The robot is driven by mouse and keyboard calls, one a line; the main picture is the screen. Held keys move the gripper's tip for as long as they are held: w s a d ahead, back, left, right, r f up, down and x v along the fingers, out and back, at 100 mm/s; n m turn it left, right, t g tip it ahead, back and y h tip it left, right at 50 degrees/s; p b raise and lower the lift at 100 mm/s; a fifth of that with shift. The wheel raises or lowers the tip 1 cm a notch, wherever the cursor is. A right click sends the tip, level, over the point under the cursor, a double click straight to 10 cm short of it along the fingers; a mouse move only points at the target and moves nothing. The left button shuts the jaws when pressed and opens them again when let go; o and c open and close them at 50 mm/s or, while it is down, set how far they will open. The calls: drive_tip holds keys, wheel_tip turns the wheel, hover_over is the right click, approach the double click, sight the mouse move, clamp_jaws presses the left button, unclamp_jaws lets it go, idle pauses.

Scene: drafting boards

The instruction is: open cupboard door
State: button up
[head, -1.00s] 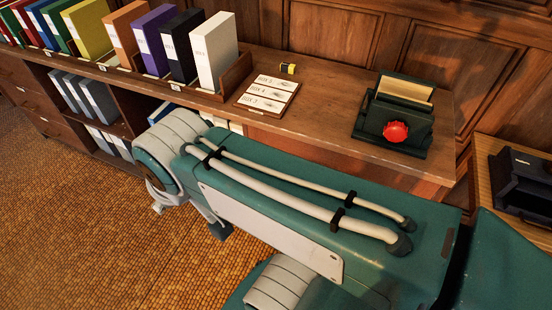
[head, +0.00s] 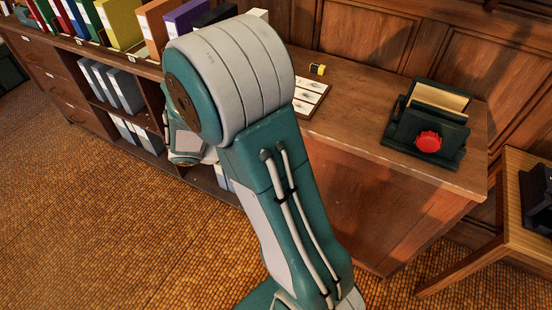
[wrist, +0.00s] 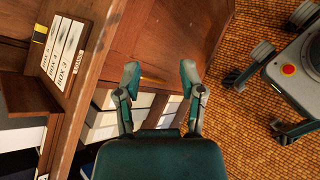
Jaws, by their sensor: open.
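The cupboard door (head: 365,205) is a plain brown wooden panel under the right end of the long cabinet in the head view. It looks shut, and my arm covers its left part. In the wrist view the wooden front (wrist: 180,35) fills the upper middle. A thin brass-coloured handle (wrist: 152,78) shows near its lower edge. My gripper (wrist: 159,74) is open and empty, with the handle between its two fingertips in the picture. I cannot tell how far the fingers are from it. The head view does not clearly show the gripper, behind my arm.
Open shelves with white binders (wrist: 100,122) adjoin the door. A wooden table (head: 520,205) stands at right. The tiled floor at left is clear.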

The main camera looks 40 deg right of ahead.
drive_tip(key=w+d+f+n+t+h, duration=0.1)
drive_tip(key=w+f+n+t+h, duration=0.4)
drive_tip(key=f, duration=0.6)
drive_tip(key=w+d+f+n+t+h, duration=0.2)
drive_tip(key=f+n, duration=0.6)
drive_tip(key=f, duration=0.2)
drive_tip(key=d, duration=0.3)
drive_tip(key=w+d, duration=0.1)
drive_tip(key=d, duration=0.2)
drive_tip(key=w+d, duration=0.1)
drive_tip(key=d, duration=0.3)
drive_tip(key=shift+d, duration=0.1)
clamp_jaws()
